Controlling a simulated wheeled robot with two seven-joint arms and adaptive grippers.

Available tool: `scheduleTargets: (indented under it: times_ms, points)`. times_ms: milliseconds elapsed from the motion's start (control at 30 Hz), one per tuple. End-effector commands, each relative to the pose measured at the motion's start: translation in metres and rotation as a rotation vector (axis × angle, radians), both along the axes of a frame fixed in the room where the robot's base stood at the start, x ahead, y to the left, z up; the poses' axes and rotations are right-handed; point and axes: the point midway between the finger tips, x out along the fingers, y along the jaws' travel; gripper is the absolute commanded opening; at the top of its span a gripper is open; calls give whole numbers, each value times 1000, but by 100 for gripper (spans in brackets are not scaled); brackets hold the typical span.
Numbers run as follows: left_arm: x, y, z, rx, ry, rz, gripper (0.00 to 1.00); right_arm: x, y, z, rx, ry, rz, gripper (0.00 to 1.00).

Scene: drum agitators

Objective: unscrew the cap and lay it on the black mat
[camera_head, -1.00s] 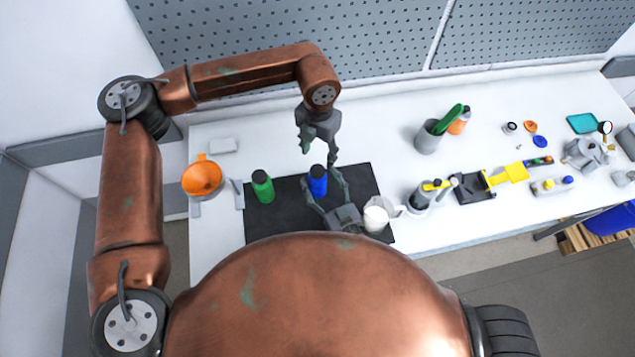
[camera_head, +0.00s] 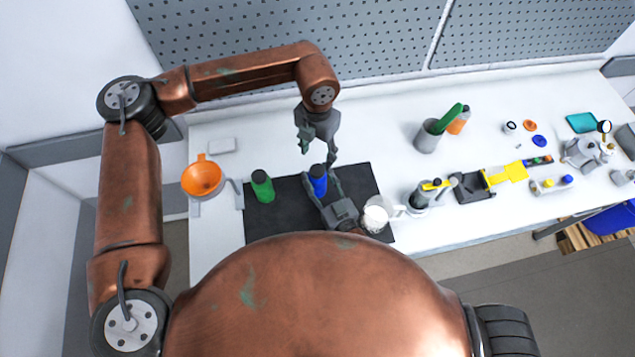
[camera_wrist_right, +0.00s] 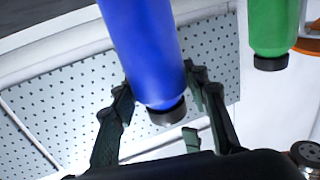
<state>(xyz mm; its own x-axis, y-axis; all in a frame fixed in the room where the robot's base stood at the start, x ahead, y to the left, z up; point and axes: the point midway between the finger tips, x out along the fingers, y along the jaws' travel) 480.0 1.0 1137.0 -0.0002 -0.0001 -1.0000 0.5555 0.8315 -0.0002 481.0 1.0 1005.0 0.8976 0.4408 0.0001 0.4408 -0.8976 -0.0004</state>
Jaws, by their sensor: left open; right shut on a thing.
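The blue bottle (camera_head: 317,188) with a black cap (camera_head: 318,170) stands on the black mat (camera_head: 363,180). In the right wrist view the blue bottle (camera_wrist_right: 148,45) appears upside down, its cap (camera_wrist_right: 167,112) lowest in the picture. My right gripper (camera_head: 321,190) is shut on the bottle's body, a finger on each side; its fingers also show in the right wrist view (camera_wrist_right: 160,85). My left gripper (camera_head: 319,157) is open and empty, pointing down just above and behind the cap. A green bottle (camera_head: 263,188) with a black cap stands on the mat to the left.
A white mug (camera_head: 376,215) stands at the mat's right front, close to my right gripper. An orange funnel (camera_head: 201,178) is at the left. A grey container (camera_head: 428,137) and a yellow tool (camera_head: 505,174) are to the right. The pegboard (camera_head: 300,40) rises behind the table.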

Motion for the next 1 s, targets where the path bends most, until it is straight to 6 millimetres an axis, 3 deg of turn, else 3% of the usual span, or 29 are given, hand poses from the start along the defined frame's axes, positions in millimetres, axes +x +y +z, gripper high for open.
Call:
scheduleTargets:
  times_ms: [400, 633, 767, 1000]
  points:
    - [0, 0, 0, 0, 0, 0, 49, 0, 0, 0, 0, 0, 0, 0]
    - [0, 0, 0, 0, 0, -53, 49, 0, 0, 0, 0, 0, -1, 0]
    - [0, 0, 0, 0, 0, -212, 49, 0, 0, 0, 0, 0, -1, 0]
    - [0, 0, 0, -1, 0, -683, 49, 0, 0, 0, 0, 0, -1, 0]
